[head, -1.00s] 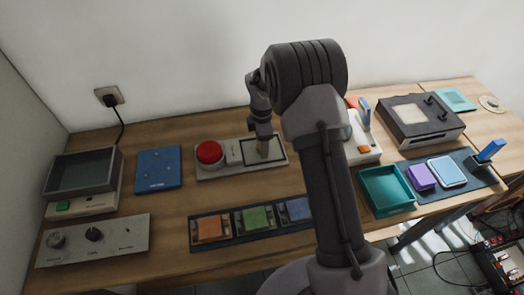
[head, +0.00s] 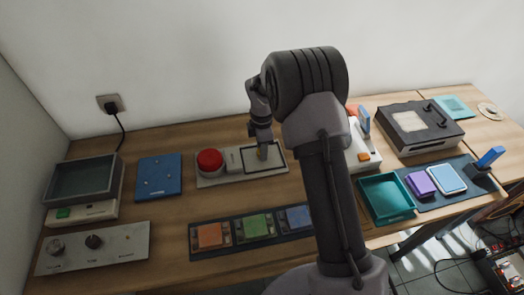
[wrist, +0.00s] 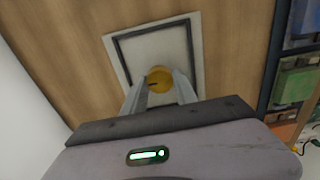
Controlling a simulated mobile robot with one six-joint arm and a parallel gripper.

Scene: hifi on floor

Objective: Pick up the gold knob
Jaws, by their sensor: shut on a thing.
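The gold knob (wrist: 160,78) is round and sits between my gripper's fingers in the wrist view. My gripper (wrist: 160,88) is shut on it, one finger on each side. Behind the knob is a pale panel with a dark square frame line (wrist: 122,62). In the head view my gripper (head: 262,151) points down at this framed panel (head: 278,168), to the right of a red button. There the knob is small and mostly hidden by the fingers. I cannot tell whether the knob is clear of the panel.
The red button (head: 210,160) stands close to the left of my gripper. A blue board (head: 158,176) and a grey bin (head: 82,180) are further left. Orange, green and blue blocks on a dark strip (head: 195,250) lie in front. A teal tray (head: 388,199) is to the right.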

